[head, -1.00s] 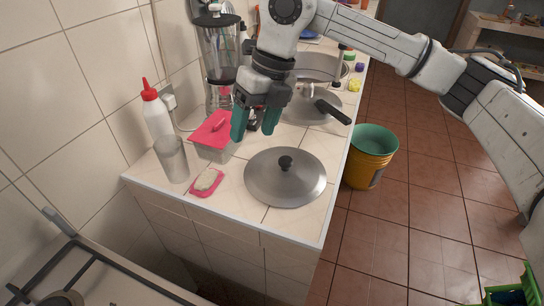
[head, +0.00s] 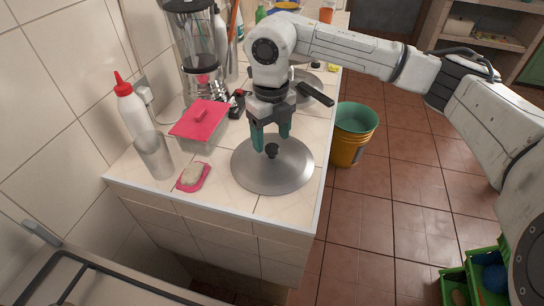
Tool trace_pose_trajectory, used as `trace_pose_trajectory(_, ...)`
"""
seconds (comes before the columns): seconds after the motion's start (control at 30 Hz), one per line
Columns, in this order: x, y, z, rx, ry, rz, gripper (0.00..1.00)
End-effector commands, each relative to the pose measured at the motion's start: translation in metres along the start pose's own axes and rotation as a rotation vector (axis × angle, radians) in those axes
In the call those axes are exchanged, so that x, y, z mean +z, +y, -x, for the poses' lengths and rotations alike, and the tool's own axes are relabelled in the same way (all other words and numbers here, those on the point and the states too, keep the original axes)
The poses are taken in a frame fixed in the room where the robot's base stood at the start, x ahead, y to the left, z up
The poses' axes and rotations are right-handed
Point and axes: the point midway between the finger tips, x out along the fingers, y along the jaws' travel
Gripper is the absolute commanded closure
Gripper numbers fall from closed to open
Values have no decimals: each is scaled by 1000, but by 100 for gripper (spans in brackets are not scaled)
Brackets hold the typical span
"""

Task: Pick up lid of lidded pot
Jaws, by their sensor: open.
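A round grey metal lid (head: 270,172) with a small black knob (head: 272,150) lies near the front right of the tiled counter. No pot wall shows under it, and I cannot tell whether a pot is beneath. My gripper (head: 272,145) points down with its two teal fingers apart, one to each side of the knob in the picture. The fingertips are close to the knob's height; I cannot tell if they touch it. Part of a black handle (head: 315,94) shows behind my gripper, and what it belongs to is mostly hidden by my arm.
A pink-lidded container (head: 199,119), a clear glass (head: 154,156), a white bottle with a red cap (head: 131,108) and a pink soap dish (head: 192,177) stand left of the lid. A blender (head: 200,55) stands behind. A yellow bucket (head: 350,145) is on the floor at right.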

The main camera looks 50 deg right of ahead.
Motion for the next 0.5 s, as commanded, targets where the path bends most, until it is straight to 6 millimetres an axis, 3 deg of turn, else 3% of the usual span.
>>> trace_pose_trajectory(0.13, 0, 0, -15, 1, 1, -2, 33)
trace_pose_trajectory(0.4, 0, 0, -18, 0, 0, 0, 33)
trace_pose_trajectory(0.5, 0, 0, -18, 0, 0, 0, 42)
